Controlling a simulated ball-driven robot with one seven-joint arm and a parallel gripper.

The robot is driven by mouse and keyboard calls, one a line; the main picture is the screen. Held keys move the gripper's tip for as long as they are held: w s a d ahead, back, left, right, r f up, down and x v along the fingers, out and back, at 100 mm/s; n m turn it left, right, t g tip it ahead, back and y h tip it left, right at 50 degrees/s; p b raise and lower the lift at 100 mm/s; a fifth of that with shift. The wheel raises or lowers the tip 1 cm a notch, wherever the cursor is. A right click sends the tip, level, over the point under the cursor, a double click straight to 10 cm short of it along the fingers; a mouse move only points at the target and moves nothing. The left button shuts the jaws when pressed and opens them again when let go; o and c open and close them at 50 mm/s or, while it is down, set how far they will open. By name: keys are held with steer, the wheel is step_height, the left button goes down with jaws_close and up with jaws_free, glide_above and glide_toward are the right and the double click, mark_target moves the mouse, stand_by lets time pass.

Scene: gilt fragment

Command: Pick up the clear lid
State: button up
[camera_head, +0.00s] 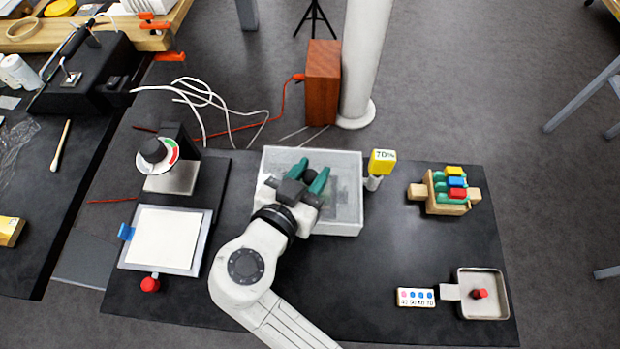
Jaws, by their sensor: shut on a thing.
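The clear lid (338,165) is a see-through, pale grey panel over the clear box (362,205) in the middle of the dark table. My gripper (309,175), with green fingers, is over the lid and shut on it, with a dark part between the fingers. My wrist and arm come from below and hide the box's left and lower-left part. I cannot tell whether the lid rests on the box or is lifted off it.
A yellow "70%" tag (382,162) stands just right of the box. A wooden rack (447,192) with coloured blocks and a metal tray (483,309) are at the right. A dial device (160,160) and a white plate (163,238) are at the left. The table's middle right is clear.

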steer(key=c, duration=0.3)
steer(key=shift+r, duration=0.15)
steer(key=shift+c, duration=0.2)
